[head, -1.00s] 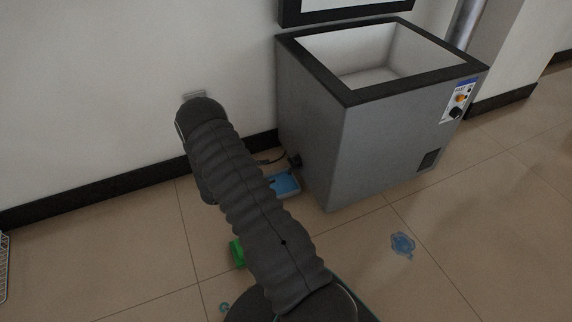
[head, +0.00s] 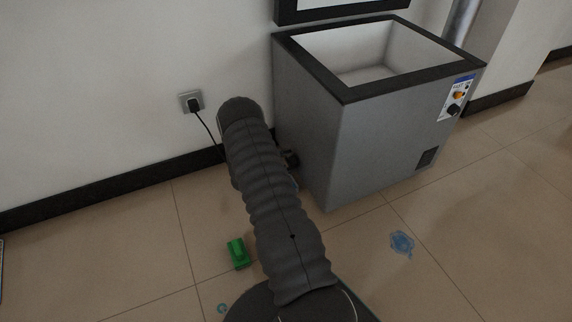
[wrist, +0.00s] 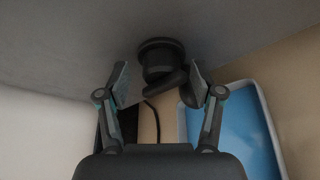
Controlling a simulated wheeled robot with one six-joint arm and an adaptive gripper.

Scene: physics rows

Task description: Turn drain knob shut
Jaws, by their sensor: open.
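The drain knob (wrist: 158,58) is a dark round knob with a lever part, on the grey side wall of the chest freezer (head: 305,125). In the wrist view it sits between and just beyond the fingertips of my gripper (wrist: 160,84). My gripper is open, and the right fingertip is close to the lever part; I cannot tell whether they touch. In the head view the knob (head: 291,159) shows only partly beside my arm, low on the freezer's left side. My gripper is hidden there behind my arm.
A blue tray with a white rim (wrist: 268,118) lies on the floor below the knob. A black cord runs from a wall outlet (head: 191,101) toward the freezer. A green object (head: 238,254) and a blue puddle (head: 402,243) are on the tiled floor.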

